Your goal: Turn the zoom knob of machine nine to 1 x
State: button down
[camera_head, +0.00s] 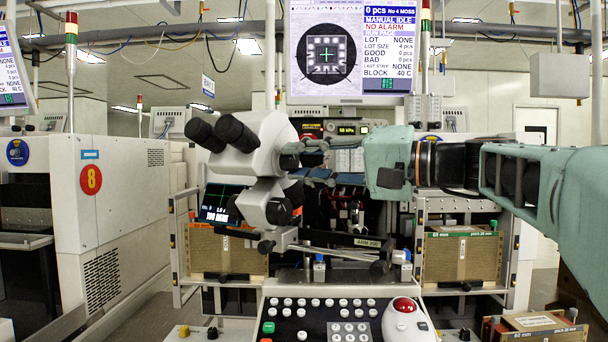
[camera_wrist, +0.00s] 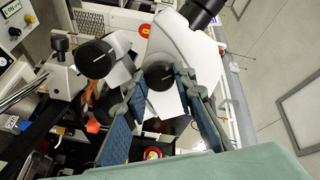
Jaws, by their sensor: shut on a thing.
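The microscope (camera_head: 262,148) of the middle machine is white with black eyepieces; it also shows in the wrist view (camera_wrist: 188,42). My gripper (camera_head: 290,155) reaches in from the right to the side of the microscope head. In the wrist view my gripper's two fingertips (camera_wrist: 158,78) stand on either side of a round black knob (camera_wrist: 160,78) with a short pale mark on its face. The gripper is shut on this knob. In the head view the fingers mostly hide it. A second, larger black knob (camera_wrist: 96,59) is to its left in the wrist view, apart from the fingers.
A monitor (camera_head: 346,50) hangs above the machine. A small dark screen (camera_head: 222,204) is left of the microscope stand. The button panel (camera_head: 318,318) with a red trackball (camera_head: 404,305) is below. Machine eight (camera_head: 118,205) stands at left. Racks (camera_head: 462,258) flank the work area.

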dwell(0.6)
jog(key=c, duration=1.6)
grip_release()
jog(key=shift+d, duration=0.15)
jog(key=v, duration=1.2)
